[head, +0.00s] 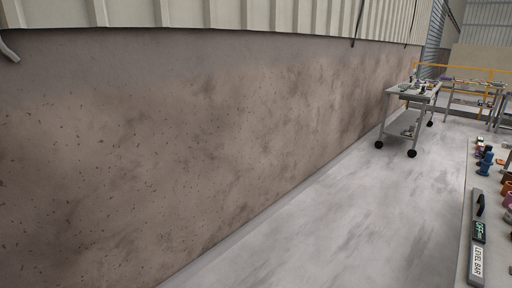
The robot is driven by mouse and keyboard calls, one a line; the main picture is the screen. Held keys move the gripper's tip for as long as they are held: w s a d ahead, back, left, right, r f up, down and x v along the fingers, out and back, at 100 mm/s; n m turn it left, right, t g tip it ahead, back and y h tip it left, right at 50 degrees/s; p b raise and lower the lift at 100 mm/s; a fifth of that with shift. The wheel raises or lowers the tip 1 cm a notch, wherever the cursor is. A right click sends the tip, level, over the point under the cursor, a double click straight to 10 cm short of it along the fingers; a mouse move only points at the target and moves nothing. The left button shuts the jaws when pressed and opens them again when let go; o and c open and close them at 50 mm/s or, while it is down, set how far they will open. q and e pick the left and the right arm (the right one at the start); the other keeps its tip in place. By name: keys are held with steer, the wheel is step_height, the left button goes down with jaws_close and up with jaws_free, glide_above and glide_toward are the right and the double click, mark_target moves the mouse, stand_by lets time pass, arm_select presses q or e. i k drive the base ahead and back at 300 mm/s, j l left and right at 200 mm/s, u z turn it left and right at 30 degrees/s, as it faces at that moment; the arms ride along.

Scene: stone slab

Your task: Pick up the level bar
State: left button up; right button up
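The level bar (478,234) is a long narrow grey bar with a black handle, a dark display and a white label with black lettering. It lies near the left edge of a grey slab (465,215) at the far right of the head view. Its near end reaches close to the bottom of the picture. Neither of my grippers shows in the head view, so I cannot see where they are relative to the bar.
Several blue, orange and pink items, including a blue one (486,163), stand on the slab beyond and right of the bar. A wheeled cart (408,93) stands by the brown wall (200,130). The grey floor (340,220) between wall and slab is clear.

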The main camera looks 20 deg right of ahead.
mark_target(476, 270)
steer(key=i+z, duration=0.25)
steer(key=z, duration=0.2)
steer(key=i+z, duration=0.2)
steer(key=z, duration=0.25)
steer(key=i+z, duration=0.25)
steer(key=z, duration=0.2)
steer(key=i+z, duration=0.2)
steer(key=z, duration=0.25)
steer(key=i+j+z, duration=0.15)
steer(key=z, duration=0.25)
steer(key=i+j+z, duration=0.2)
steer(key=z, duration=0.25)
steer(key=i+j+z, duration=0.25)
steer(key=z, duration=0.2)
steer(key=i+j+z, duration=0.2)
steer(key=j+z, duration=0.2)
steer(key=i+j+z, duration=0.1)
steer(key=j+z, duration=0.35)
steer(key=i+j+z, duration=0.1)
steer(key=j+z, duration=0.35)
steer(key=l, duration=0.1)
